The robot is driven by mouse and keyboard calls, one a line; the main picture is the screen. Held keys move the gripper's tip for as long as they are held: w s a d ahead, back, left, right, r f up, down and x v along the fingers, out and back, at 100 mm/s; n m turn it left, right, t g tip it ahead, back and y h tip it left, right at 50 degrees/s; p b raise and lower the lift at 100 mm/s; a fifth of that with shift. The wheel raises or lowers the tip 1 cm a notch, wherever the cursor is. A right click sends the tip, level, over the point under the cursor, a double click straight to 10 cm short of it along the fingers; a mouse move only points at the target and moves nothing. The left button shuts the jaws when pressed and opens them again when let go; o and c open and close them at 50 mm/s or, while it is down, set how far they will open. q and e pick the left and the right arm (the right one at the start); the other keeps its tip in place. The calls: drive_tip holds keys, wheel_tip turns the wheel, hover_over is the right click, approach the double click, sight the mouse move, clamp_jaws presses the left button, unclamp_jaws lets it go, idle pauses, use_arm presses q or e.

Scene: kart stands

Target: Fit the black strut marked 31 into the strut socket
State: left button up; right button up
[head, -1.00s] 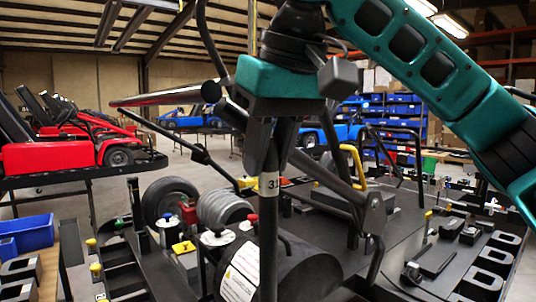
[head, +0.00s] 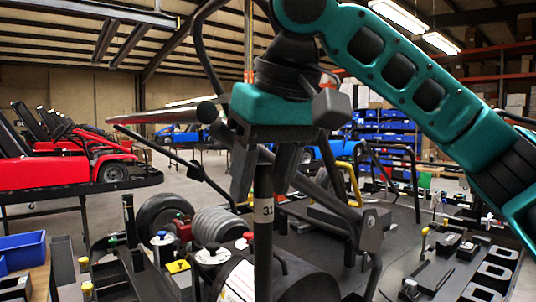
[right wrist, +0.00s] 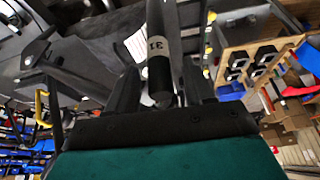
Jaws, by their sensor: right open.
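The black strut marked 31 (head: 263,240) stands upright in the head view, its white label facing me. Its lower end runs out of the bottom of the picture. My right gripper (head: 264,182) is open, with one finger on each side of the strut's upper end. In the right wrist view, the strut (right wrist: 159,72) lies between the spread fingers of my right gripper (right wrist: 160,82), with gaps visible beside it. I cannot make out the strut socket, nor whether the strut's lower end is in it. My left gripper is not in view.
A dark kart frame with a black cylinder (head: 300,283), a grey ribbed coil (head: 213,224) and a yellow hoop (head: 351,183) crowds the area around the strut. A blue bin (head: 22,250) is at left. Black blocks (head: 490,275) lie at right.

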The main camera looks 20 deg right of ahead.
drive_tip(key=v, duration=1.2)
drive_tip(key=shift+s, duration=0.1)
